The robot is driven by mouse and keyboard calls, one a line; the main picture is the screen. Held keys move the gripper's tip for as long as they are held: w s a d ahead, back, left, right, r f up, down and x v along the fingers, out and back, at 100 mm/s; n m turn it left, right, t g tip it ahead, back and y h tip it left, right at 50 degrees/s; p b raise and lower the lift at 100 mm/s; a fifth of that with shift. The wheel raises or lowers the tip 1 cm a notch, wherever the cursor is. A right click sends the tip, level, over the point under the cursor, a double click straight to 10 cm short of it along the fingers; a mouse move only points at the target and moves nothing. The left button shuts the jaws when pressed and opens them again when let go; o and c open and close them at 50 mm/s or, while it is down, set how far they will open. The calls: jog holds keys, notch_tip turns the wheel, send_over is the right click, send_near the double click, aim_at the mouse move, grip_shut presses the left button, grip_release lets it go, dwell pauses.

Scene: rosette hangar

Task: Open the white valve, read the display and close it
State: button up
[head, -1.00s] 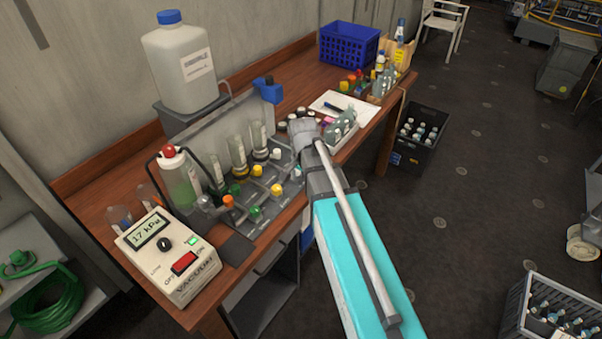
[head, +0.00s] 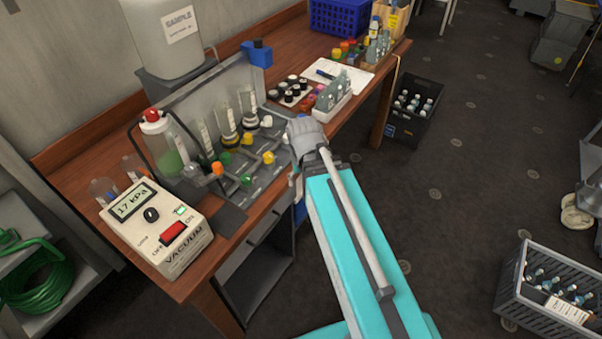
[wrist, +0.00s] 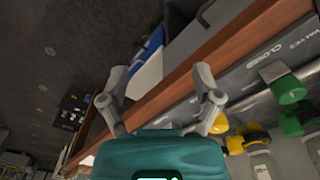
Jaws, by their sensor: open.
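The white valve (head: 267,121) is a small white knob at the back right of the grey manifold (head: 235,190). Its exact turn is too small to tell. Yellow, green and orange valves stand in front and to the left of it. The vacuum meter's display (head: 132,203) reads 17 kPa. My gripper (wrist: 160,76) is open and empty, its two fingers apart over the bench's front edge in the wrist view. In the head view the wrist end is right of the manifold and hides the fingers. The wrist view shows green (wrist: 290,90) and yellow (wrist: 245,141) valves at right, but no white one.
Glass columns and a clear panel stand behind the valves. A tray of dark-capped vials (head: 289,91) and a white bottle rack (head: 331,106) lie just beyond my wrist. A red-capped bottle (head: 165,140) stands at left. The bench front (wrist: 180,82) is near my fingers.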

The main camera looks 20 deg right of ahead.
jog(key=shift+s+f+n, duration=0.4)
jog(key=shift+s+n, duration=0.2)
jog(key=shift+s, duration=0.15)
dwell(4.0)
jog(key=w+d+r+n+y+p, duration=0.2)
jog(key=w+r+n+p, duration=0.3)
jog(key=w+n, duration=0.3)
jog(key=w+d+r+n+y+p, duration=0.2)
jog(key=w+d+r+n+p, duration=0.2)
jog(key=w, duration=1)
notch_tip(320, 180, up, 3)
jog(key=n+p, duration=0.1)
jog(key=n, duration=0.4)
jog(key=shift+w+r+y, duration=0.15)
jog(key=shift+w+y, duration=0.15)
jog(key=shift+w, duration=0.05)
jog(key=b+x, duration=1.2)
jog(key=x, duration=0.1)
jog(key=shift+w+f, duration=0.15)
jog(key=shift+f, duration=0.25)
